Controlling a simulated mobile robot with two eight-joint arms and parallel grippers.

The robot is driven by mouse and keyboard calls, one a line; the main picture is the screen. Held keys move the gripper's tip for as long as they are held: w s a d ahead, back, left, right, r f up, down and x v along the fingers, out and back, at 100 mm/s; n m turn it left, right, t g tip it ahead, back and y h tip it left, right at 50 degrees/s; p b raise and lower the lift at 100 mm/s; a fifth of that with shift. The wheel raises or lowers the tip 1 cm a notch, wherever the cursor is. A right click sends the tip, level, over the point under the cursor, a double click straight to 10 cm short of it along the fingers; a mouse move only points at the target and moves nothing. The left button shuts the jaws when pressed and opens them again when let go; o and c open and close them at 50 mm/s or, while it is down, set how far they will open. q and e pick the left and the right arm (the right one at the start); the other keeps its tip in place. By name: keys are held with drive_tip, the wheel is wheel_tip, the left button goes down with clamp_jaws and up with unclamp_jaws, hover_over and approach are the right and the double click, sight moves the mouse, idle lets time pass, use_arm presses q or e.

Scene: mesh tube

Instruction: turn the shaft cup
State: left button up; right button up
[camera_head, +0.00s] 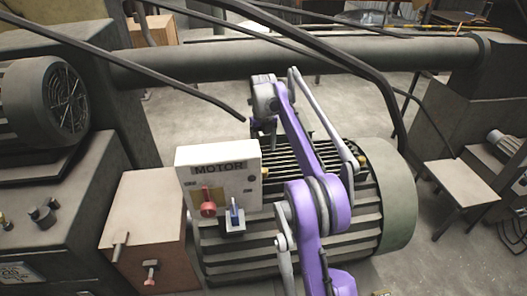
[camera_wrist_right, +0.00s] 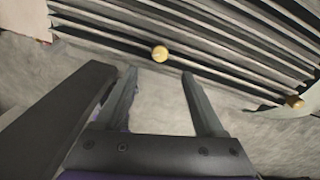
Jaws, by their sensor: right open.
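A round brass cap (camera_wrist_right: 160,53) shows in the right wrist view against the dark ribs of the motor. A second brass piece (camera_wrist_right: 294,101) is at the right edge of that view. I cannot tell for sure which one is the shaft cup. My right gripper (camera_wrist_right: 159,74) is open and empty, its two fingers apart and pointing toward the first cap, which lies just beyond the fingertips. In the head view my violet right arm reaches over the ribbed motor (camera_head: 350,235), and the fingertips are hidden. My left gripper is not in view.
A pale box marked MOTOR (camera_head: 218,168), with a red and a blue control, stands at the motor's left. A thick grey pipe (camera_head: 200,60) runs behind, with dark cables (camera_head: 370,75) crossing near my arm. A small stool (camera_head: 460,182) is at right.

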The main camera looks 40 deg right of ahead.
sight(264, 173)
wheel_tip(264, 173, down, 11)
drive_tip(key=m, duration=3.6)
